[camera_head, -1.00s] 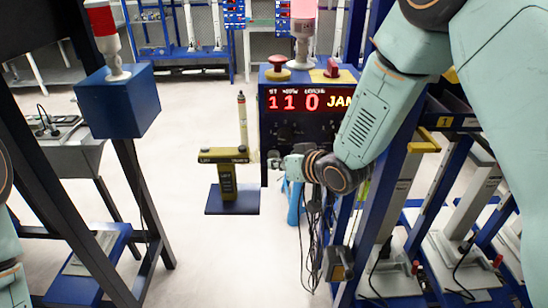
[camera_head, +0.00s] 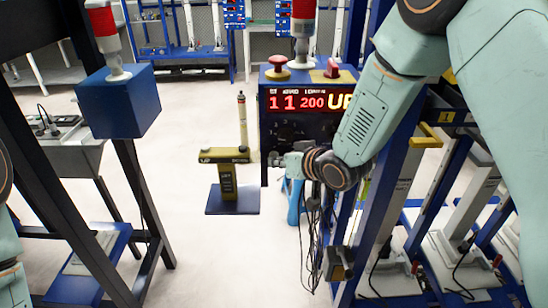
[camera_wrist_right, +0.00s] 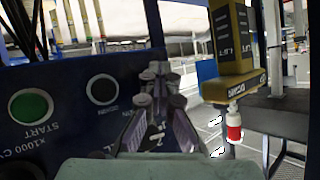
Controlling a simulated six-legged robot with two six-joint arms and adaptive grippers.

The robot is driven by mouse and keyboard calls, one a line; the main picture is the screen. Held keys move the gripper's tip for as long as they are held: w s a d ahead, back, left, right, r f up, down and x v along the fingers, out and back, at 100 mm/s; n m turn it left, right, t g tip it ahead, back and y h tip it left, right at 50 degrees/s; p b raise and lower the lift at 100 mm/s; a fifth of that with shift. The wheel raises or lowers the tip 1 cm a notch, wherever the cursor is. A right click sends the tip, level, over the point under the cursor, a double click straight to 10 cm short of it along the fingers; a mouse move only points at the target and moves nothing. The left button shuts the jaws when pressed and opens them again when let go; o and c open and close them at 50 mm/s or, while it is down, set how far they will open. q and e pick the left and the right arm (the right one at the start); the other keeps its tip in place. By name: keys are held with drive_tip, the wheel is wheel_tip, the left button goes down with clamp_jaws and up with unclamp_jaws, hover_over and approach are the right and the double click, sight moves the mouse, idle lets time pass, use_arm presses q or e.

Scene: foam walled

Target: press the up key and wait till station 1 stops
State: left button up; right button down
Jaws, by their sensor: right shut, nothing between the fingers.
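A blue control box (camera_head: 268,131) bears a lit display (camera_head: 310,103) reading 1, 1, 200 and "UP". A yellow and black bar (camera_head: 225,155) on a post stands left of it, with small lettering that seems to read "UP" at its left end. My left gripper is out of view.
A red mushroom button (camera_head: 277,64) and a beacon (camera_head: 302,30) top the box. The wrist view shows a green START button (camera_wrist_right: 30,106) and a black button (camera_wrist_right: 102,89). Cables (camera_head: 312,220) hang below the right gripper. A blue beacon box (camera_head: 118,104) stands left.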

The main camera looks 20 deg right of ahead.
drive_tip(key=shift+s, duration=0.1)
drive_tip(key=shift+s+a, duration=0.35)
drive_tip(key=shift+s, duration=0.4)
drive_tip(key=shift+s+a+p, duration=0.2)
drive_tip(key=shift+s, duration=0.6)
drive_tip(key=shift+s+a+p, duration=0.2)
drive_tip(key=shift+s+a, duration=0.05)
drive_tip(key=shift+s, duration=0.55)
drive_tip(key=shift+s+a+p, duration=0.2)
drive_tip(key=shift+s, duration=0.6)
